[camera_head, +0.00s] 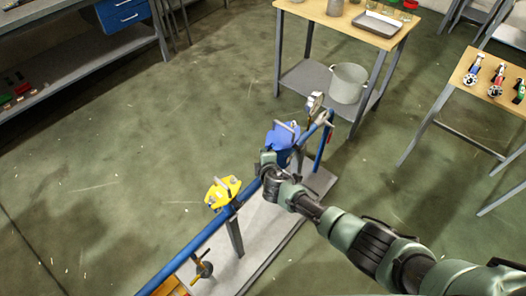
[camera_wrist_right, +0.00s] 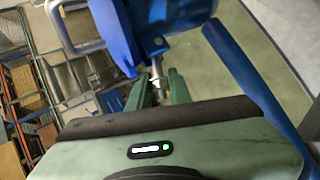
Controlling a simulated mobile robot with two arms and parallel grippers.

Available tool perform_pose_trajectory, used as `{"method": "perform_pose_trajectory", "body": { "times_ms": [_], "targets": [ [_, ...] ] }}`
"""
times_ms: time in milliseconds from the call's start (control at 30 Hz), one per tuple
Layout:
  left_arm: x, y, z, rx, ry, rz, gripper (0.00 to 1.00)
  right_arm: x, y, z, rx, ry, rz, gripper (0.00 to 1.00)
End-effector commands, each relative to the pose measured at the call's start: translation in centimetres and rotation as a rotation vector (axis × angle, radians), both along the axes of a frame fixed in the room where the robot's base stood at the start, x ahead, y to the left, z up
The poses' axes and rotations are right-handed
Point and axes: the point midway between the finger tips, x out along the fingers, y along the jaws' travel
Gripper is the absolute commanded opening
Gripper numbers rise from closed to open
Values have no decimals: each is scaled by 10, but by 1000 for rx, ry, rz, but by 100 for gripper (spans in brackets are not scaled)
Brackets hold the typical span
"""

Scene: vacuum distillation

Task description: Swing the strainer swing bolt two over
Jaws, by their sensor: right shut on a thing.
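The blue strainer (camera_head: 282,136) sits on the blue pipe run, with a grey bar handle on top. In the right wrist view, its blue body (camera_wrist_right: 120,35) fills the top, with the grey handle at upper left. My right gripper (camera_head: 267,158) is at the strainer's near side. In the wrist view, my right gripper (camera_wrist_right: 158,88) has its green fingers shut on a slim metal swing bolt (camera_wrist_right: 156,70) beside the blue body. The bolt's lower end is hidden between the fingers. The head view does not show the bolt clearly. My left gripper is not in view.
The blue pipe (camera_head: 190,247) runs diagonally over a pale base plate (camera_head: 262,236). A yellow fitting (camera_head: 222,192) stands on it, left of the strainer, and a gauge (camera_head: 315,101) beyond. A table with a grey pot (camera_head: 348,83) stands behind. Open floor lies to the left.

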Motion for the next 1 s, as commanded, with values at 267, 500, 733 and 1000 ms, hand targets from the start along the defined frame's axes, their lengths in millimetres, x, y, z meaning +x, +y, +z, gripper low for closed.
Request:
{"method": "perform_pose_trajectory", "body": {
  "times_ms": [267,500,733,1000],
  "targets": [
    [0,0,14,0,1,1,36,2,-3,3,50,48,-4,0],
    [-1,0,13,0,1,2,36,2,-3,3,48,47,-3,25],
    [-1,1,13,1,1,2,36,2,-3,3,48,45,-4,30],
    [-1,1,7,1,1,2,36,2,-2,0,34,33,-1,30]
  ]
}}
